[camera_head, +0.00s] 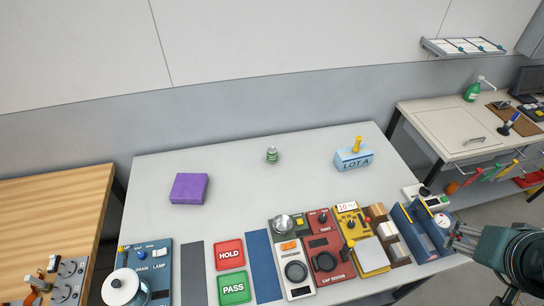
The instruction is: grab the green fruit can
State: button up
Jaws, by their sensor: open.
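The green fruit can (272,155) is small and stands upright on the grey table (235,150), toward its back edge and near the middle. My gripper (458,238) is at the lower right, beside the table's right edge and next to the blue holders. It is open and far from the can. Nothing hides the can.
A purple block (189,188) lies left of the can, and a blue LOT A box (353,160) with a yellow handle stands right of it. Control panels, HOLD (230,253) and PASS (234,289) pads line the front. The table around the can is clear.

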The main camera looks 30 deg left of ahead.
jog(key=w+a+r+n+g+y, duration=0.15)
jog(key=w+a+n, duration=0.25)
jog(key=w+a, duration=0.65)
jog(key=w+a+r+n+g, duration=0.2)
jog(key=w+a+n, duration=0.1)
jog(key=w+a, duration=0.75)
jog(key=w+a+f+n, duration=0.1)
jog(key=w+a+f, duration=0.15)
jog(key=a, duration=0.25)
jog(key=w+a+f+n, duration=0.1)
jog(key=w+a, duration=0.2)
jog(key=a, duration=0.2)
jog(key=n+g+h, duration=0.2)
jog(key=n+g, duration=0.2)
jog(key=n, duration=0.4)
send_over(271, 150)
jog(key=shift+t, duration=0.25)
notch_tip(271, 150, down, 28)
jog(key=shift+w+d+r+b, duration=0.1)
jog(key=shift+w+d+b, duration=0.05)
jog(key=shift+b, duration=0.25)
jog(key=shift+f, duration=0.2)
